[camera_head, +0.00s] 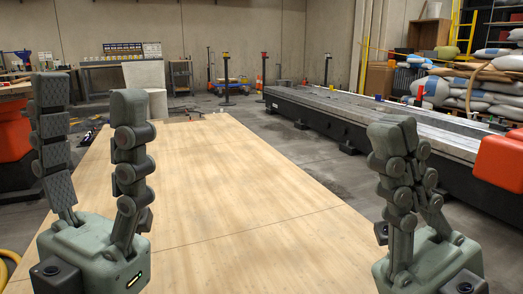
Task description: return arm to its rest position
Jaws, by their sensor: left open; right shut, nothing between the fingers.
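My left gripper (92,115) stands at the left of the head view with its fingers pointing up. Its fingers are spread wide apart, and nothing is between them. My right gripper (393,135) stands at the lower right, also pointing up. Its fingers are closed together at the tips and hold nothing. Both grippers show in front of the wooden board (220,200), apart from each other with a wide gap between them.
The board's visible top is bare in the middle. A long dark rail bed (380,112) runs along the right side. Stacked bags (475,90) lie at the back right. A workbench (118,62) and stanchions (226,78) stand at the back. Grey floor (300,145) is clear between the board and rail bed.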

